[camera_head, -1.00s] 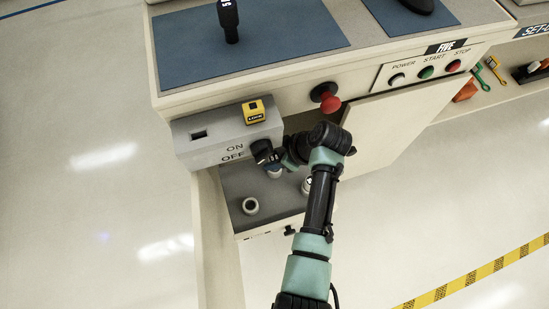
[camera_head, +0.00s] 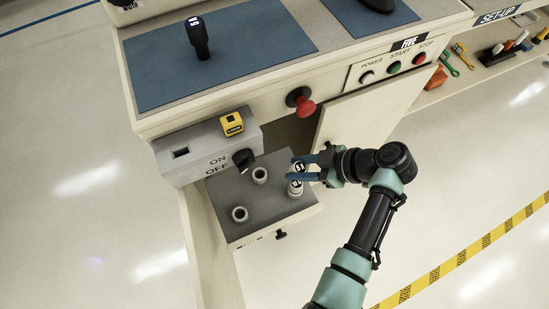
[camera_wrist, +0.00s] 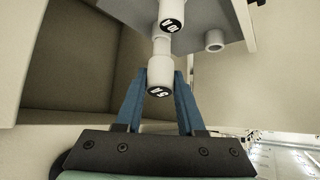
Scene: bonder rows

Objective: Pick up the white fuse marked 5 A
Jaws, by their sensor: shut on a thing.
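My gripper (camera_head: 300,167) is shut on a white fuse (camera_wrist: 157,74) with a black end face. In the wrist view the fuse stands between the two blue fingers (camera_wrist: 158,100). Its mark looks like a 5, turned over, but is too small to read surely. The second fuse also shows in the wrist view (camera_wrist: 172,12), with a two-figure mark.
A red stop button (camera_head: 301,103) juts out above. An open door panel (camera_head: 370,110) stands behind my wrist.

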